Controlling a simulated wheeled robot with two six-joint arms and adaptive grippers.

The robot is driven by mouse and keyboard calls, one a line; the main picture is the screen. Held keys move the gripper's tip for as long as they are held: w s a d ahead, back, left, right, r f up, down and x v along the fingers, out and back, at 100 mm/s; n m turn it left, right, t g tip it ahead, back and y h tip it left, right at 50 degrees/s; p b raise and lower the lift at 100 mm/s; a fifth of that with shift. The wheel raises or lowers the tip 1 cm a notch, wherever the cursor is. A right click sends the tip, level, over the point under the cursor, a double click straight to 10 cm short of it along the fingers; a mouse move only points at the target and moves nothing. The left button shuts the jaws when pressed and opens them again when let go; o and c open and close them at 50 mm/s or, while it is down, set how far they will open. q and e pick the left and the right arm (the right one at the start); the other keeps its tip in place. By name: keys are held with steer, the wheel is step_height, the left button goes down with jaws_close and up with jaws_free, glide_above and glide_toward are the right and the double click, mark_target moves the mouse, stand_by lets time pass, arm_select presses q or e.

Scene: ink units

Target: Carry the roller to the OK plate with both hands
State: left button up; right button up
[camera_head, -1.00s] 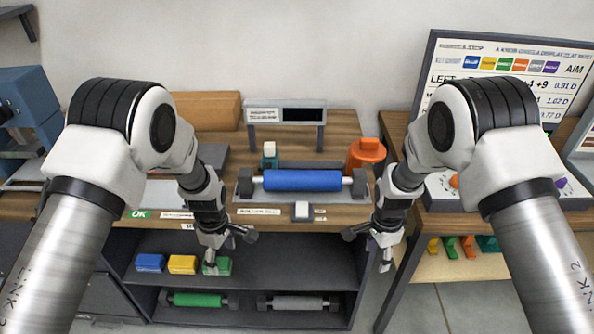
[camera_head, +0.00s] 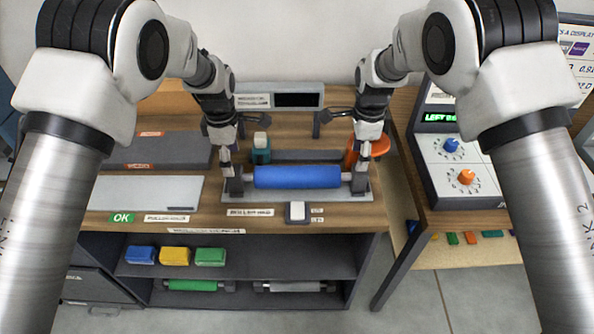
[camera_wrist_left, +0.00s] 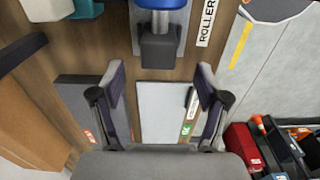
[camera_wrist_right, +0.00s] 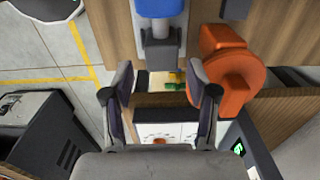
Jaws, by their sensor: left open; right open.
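The blue roller (camera_head: 297,177) rests on its grey stand (camera_head: 330,196) on the bench, with dark end blocks at both ends. The left wrist view shows one dark end block (camera_wrist_left: 160,48), ahead of and between my open left fingers. My left gripper (camera_head: 230,172) is above or beside the roller's left end. My right gripper (camera_head: 361,165) is at its right end, open; the right wrist view shows that end block (camera_wrist_right: 160,55) just beyond the fingers. Neither gripper clearly touches the roller. The pale OK plate (camera_head: 145,193) lies empty left of the stand, with a green OK label (camera_head: 122,218).
A white button block (camera_head: 297,211) sits in front of the stand. A teal bottle (camera_head: 261,150) and an orange round object (camera_head: 372,147) stand behind it. A dark grey plate (camera_head: 165,152) lies behind the OK plate. A control box (camera_head: 460,170) stands at right.

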mark_target(236, 178)
arm_select(q)
steer(key=shift+s+r, duration=0.1)
steer(key=shift+s, duration=0.05)
arm_select(e)
steer(key=shift+s, duration=0.15)
arm_select(q)
steer(key=f, duration=0.8)
steer(key=shift+w+f, duration=0.15)
steer(key=shift+w, duration=0.15)
arm_select(e)
steer(key=f, duration=0.8)
steer(key=shift+w, duration=0.3)
arm_select(q)
steer(key=c, duration=1.1)
arm_select(e)
steer(key=c, duration=1.1)
arm_select(q)
jaws_close()
arm_select(e)
jaws_close()
